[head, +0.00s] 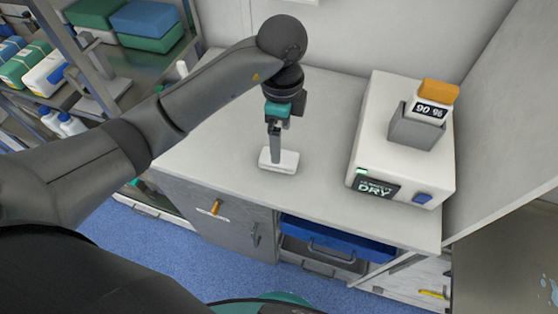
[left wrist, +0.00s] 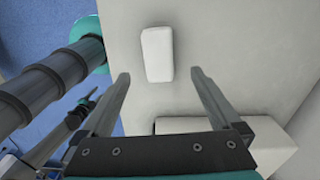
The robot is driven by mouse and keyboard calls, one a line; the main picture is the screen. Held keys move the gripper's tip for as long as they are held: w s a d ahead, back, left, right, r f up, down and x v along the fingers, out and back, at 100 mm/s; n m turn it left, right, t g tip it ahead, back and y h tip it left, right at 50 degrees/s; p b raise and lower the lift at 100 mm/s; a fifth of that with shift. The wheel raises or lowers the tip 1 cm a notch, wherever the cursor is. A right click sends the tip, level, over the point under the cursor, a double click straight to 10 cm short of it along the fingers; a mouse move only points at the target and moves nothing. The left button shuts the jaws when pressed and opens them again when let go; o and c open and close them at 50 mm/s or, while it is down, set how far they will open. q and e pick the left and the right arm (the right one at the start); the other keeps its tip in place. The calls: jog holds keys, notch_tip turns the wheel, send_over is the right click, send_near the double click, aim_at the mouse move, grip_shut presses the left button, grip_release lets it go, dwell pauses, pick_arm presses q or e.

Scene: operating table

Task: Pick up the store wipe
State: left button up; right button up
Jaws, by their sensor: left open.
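The store wipe appears to be the small white block (head: 287,164) with rounded edges, lying flat on the light counter (head: 225,135). My left gripper (head: 275,160) points down over it in the head view, and its fingers hide part of the block. In the left wrist view the open fingertips (left wrist: 160,73) stand apart with nothing held between them. The white block (left wrist: 157,54) shows just beyond the tips, roughly centred between their lines. I cannot tell the exact height gap.
A white device (head: 377,125) marked DRY stands to the right, carrying a grey holder (head: 415,130) with an orange-topped item (head: 439,92). Shelves with bottles and blue-green packs (head: 145,25) are at left. A blue drawer (head: 335,238) is below the counter. Counter around the block is clear.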

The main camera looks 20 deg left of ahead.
pick_arm(q)
jog(key=f, duration=0.7)
jog(key=shift+a+f+b, duration=0.2)
jog(key=shift+f+b, duration=0.05)
jog(key=shift+b, duration=0.05)
jog(key=c, duration=1.4)
jog(key=shift+r, duration=0.15)
jog(key=shift+c, duration=0.2)
notch_tip(320, 180, up, 20)
jog(key=p, duration=0.4)
jog(key=shift+p, duration=0.4)
